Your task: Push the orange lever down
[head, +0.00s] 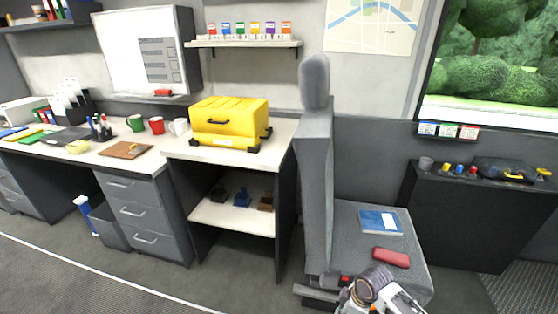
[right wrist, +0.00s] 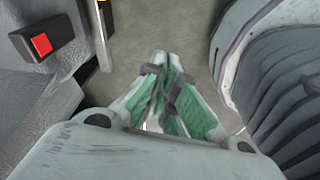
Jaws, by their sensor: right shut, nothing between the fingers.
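In the head view no orange lever shows clearly at the seat (head: 316,160). My right gripper (right wrist: 166,78) is shut and empty, its green-padded fingers over the floor, apart from the strip and to its right and below it in the picture. In the head view my right arm's end is at the bottom, in front of the seat. My left gripper is out of view.
A black buckle with a red button (right wrist: 40,45) is at the seat's side. A blue book (head: 380,221) and a red case (head: 391,257) lie on the seat. A dark cabinet (head: 470,225) stands at right, a yellow case (head: 228,118) on the counter at left.

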